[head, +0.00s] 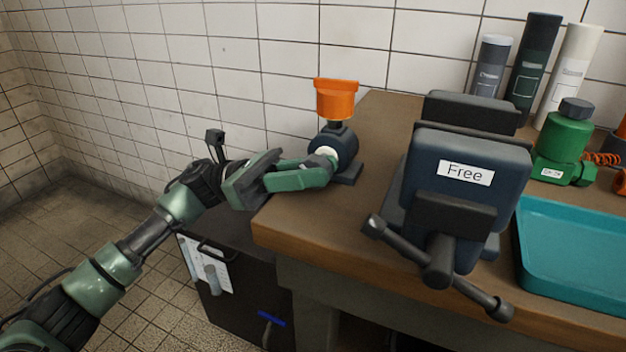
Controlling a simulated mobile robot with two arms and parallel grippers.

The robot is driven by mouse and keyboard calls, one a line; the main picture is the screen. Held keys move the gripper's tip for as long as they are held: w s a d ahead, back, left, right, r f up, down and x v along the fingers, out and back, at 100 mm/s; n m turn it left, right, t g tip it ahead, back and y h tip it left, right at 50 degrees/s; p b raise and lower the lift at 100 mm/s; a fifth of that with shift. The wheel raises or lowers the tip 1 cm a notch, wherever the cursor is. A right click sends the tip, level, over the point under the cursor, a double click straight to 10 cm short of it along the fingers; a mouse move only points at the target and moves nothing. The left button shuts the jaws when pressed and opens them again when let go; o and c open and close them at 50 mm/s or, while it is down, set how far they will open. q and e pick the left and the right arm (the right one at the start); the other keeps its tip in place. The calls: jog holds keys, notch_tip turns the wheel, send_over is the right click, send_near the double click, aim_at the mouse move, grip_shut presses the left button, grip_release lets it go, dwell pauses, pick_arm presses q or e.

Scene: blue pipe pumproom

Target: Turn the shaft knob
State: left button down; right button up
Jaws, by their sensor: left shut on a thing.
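A small dark blue device (346,146) stands on the brown bench near its left back corner, with an orange cup-shaped part (337,100) on top. A pale round piece, which looks like the shaft knob (326,153), shows on its near left side. My left gripper (328,166) reaches in from the left with its green fingers at this piece and is shut on it. The fingers hide much of the knob, so its turn angle cannot be told. My right gripper is not in view.
A large dark vise (460,175) labelled "Free" stands right of the device, its handle bar over the bench's front edge. A teal tray (575,255), a green pump-like part (566,140) and several cylinders are further right. Bare bench top (372,200) lies between device and vise.

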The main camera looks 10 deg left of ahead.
pick_arm(q)
jog(key=c, duration=1.3)
grip_release()
jog(key=shift+v, duration=3.9)
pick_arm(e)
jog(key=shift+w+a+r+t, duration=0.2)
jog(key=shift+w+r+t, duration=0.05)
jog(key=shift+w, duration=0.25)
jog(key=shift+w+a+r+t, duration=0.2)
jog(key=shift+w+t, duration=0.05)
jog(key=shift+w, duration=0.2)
